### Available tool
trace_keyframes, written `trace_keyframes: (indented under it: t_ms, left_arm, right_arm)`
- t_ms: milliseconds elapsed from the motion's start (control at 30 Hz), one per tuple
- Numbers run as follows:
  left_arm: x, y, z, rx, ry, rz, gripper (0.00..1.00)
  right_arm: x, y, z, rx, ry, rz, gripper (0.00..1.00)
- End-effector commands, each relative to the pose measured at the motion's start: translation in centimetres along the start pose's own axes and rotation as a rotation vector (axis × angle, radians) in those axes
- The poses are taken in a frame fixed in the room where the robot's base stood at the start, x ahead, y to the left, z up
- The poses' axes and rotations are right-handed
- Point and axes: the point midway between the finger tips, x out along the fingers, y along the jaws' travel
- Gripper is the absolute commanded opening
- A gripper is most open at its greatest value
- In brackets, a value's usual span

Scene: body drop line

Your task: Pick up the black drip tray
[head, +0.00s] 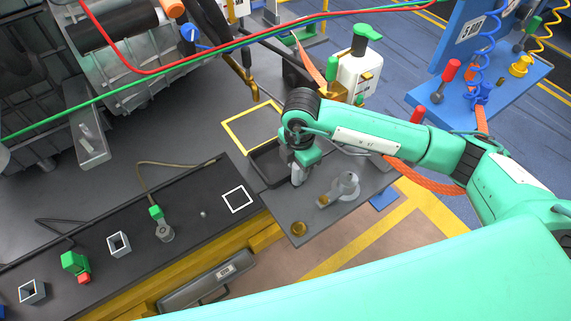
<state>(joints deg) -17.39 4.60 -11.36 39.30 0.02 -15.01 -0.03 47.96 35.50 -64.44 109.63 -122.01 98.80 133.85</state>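The black drip tray (264,161) lies on the dark work surface in the middle of the head view, just below a yellow square outline. My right gripper (297,181) points down at the tray's right side and covers part of it. Its fingers look close to the tray's right wall, but I cannot tell whether they touch it or how far apart they are. My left gripper is not in view.
A grey metal part (345,187) and a small brass piece (298,229) sit right of and below the tray. A white bottle with a green cap (358,70) stands behind. Red and green cables cross above. A white square outline (237,199) to the left is empty.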

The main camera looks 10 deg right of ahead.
Motion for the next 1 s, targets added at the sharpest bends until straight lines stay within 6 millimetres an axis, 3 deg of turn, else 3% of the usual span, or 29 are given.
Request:
trace_keyframes:
  t_ms: [33, 167, 633, 833, 1000]
  left_arm:
    - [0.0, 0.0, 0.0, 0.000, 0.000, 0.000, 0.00]
    - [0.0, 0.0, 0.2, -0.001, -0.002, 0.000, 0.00]
    - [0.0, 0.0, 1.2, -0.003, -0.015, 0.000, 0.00]
    - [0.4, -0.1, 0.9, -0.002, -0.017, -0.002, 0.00]
    - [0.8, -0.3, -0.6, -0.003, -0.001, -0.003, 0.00]
  right_arm:
    - [0.0, 0.0, 0.0, 0.000, 0.000, 0.000, 0.25]
    - [0.0, 0.0, 0.0, 0.000, 0.000, 0.000, 0.00]
    - [-1.1, 0.1, 0.0, 0.000, 0.000, 0.003, 0.00]
    - [-4.4, 0.2, 0.0, -0.001, 0.000, 0.007, 0.00]
    - [-9.6, 0.2, -0.1, -0.003, -0.001, 0.010, 0.00]
